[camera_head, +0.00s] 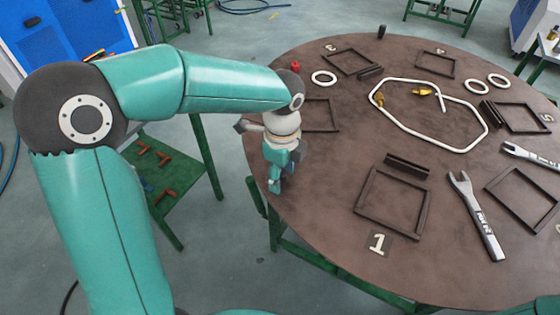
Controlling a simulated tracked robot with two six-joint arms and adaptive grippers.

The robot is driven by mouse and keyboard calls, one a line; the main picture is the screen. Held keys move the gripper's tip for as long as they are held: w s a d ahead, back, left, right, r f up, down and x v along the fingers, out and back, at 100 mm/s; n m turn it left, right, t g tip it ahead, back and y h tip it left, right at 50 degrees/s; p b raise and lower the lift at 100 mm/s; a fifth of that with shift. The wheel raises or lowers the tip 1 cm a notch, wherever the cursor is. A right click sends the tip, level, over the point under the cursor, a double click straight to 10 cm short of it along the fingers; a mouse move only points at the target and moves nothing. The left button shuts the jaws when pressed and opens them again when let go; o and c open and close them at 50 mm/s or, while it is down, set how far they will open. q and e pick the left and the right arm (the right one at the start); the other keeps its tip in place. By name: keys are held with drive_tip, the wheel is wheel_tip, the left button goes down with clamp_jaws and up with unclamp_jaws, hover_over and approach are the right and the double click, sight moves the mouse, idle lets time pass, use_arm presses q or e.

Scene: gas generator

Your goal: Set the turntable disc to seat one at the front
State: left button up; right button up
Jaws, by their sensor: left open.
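The turntable disc (330,190) is a large brown round top on a green frame, filling the right half of the head view. A white numeral 1 (379,243) lies near its front edge, beside a dark square frame (361,195) that marks seat one, at the front of the disc. My left gripper (274,186) points down at the disc's left edge, and its fingers are small and partly hidden by its own body. It is open; whether it touches the rim I cannot tell. My right gripper is out of view.
Several other dark frames (525,199) sit around the disc. A bent white tube (400,125) with brass fittings, white rings (324,78), wrenches (478,218) and a red piece (295,66) lie on it. A green shelf (190,160) with brown parts stands left, below my arm.

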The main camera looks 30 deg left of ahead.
use_arm(q)
wheel_tip(320, 180, up, 12)
drive_tip(key=shift+f, duration=0.2)
idle(0.7)
